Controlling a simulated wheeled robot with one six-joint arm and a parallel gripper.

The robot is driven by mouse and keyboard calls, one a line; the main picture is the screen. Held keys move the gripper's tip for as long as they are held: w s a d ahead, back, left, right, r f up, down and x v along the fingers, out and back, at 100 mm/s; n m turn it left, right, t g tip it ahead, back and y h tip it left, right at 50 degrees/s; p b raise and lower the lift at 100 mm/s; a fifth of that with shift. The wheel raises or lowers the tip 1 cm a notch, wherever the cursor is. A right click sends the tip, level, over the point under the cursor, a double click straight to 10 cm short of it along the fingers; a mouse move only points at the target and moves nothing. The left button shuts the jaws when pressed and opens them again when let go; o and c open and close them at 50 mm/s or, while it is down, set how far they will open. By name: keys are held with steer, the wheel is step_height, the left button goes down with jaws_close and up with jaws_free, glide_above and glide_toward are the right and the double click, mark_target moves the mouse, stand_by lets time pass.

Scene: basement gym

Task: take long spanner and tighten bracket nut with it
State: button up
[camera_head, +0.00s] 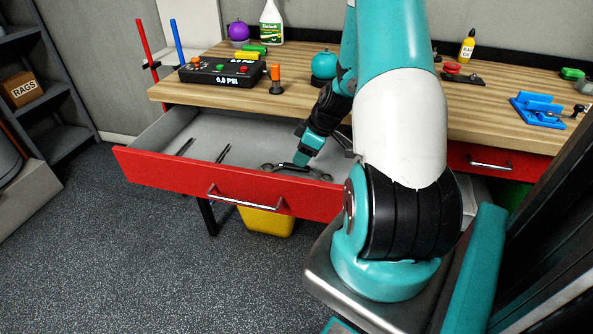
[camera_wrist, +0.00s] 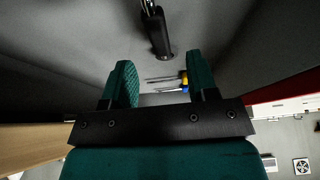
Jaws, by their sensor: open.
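My gripper (camera_head: 302,159) is open and reaches down into the open red drawer (camera_head: 228,187). In the wrist view its two teal fingers stand apart with nothing between them (camera_wrist: 161,80). A dark spanner-like tool (camera_head: 292,168) lies on the drawer floor under and beside the fingertips, partly hidden by them. In the wrist view a black-handled tool (camera_wrist: 156,33) lies just beyond the fingers, apart from them. I cannot tell whether it is the long spanner. I cannot make out the bracket nut.
Thin dark tools (camera_head: 223,153) lie farther left in the drawer. On the wooden bench (camera_head: 300,100) stand a black control box (camera_head: 222,72), an orange-topped knob (camera_head: 276,80), a teal round object (camera_head: 325,64) and a blue fixture (camera_head: 538,109). A yellow bin (camera_head: 266,222) stands below.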

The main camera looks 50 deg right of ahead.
steer(key=shift+x, duration=3)
jaws_close()
step_height(320, 180, up, 19)
steer(key=p, duration=0.1)
step_height(320, 180, up, 7)
steer(key=p, duration=0.5)
glide_above(295, 166)
steer(key=shift+w+d, duration=0.1)
steer(key=shift+d, duration=0.1)
